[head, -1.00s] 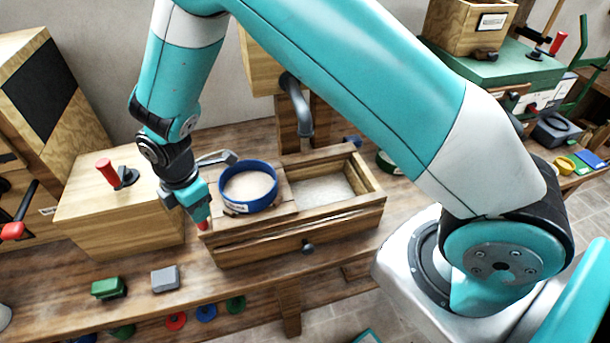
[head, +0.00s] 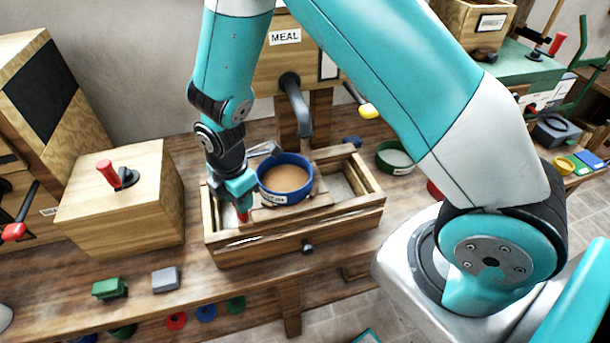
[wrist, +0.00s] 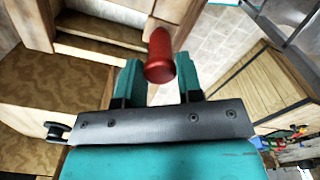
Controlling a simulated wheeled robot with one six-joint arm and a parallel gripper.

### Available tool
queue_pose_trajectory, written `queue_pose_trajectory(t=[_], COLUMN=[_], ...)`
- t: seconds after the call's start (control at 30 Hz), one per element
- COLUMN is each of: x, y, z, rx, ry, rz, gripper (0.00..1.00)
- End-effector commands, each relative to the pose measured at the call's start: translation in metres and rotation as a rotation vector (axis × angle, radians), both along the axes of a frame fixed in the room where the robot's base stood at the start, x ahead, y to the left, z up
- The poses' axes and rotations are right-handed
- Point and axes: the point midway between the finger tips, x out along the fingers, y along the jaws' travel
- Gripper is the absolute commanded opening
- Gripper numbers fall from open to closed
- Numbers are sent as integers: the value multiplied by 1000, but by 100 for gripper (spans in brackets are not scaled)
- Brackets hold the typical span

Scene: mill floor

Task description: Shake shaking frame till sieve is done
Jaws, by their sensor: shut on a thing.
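The blue-rimmed sieve (head: 285,197) sits level on the wooden shaking frame (head: 305,208), with brownish stuff inside and a small label, too small to read, on its front. The shaking frame rests on an open wooden bin (head: 265,253), near the middle of its length. My gripper (head: 242,206) is shut on the frame's red handle (head: 243,214) at the left end of the frame. In the wrist view, the red handle (wrist: 160,58) stands between the two teal fingers.
The meal box (head: 283,62) with its grey spout (head: 297,105) is behind the bin. A wooden box with a red lever (head: 108,172) stands left. Green (head: 108,289) and grey (head: 166,279) blocks lie in front. A green-rimmed bowl (head: 395,158) stands right.

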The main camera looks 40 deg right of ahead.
Motion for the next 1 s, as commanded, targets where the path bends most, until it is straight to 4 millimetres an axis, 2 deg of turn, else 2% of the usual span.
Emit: queue_pose_trajectory(t=[0.13, 0.43, 1.0], x=[-1, 1, 27], y=[-5, 0, 81], z=[0, 0, 0], rx=[1, 2, 3], ry=[-4, -5, -5], rz=[0, 2, 2], gripper=[17, 17, 17])
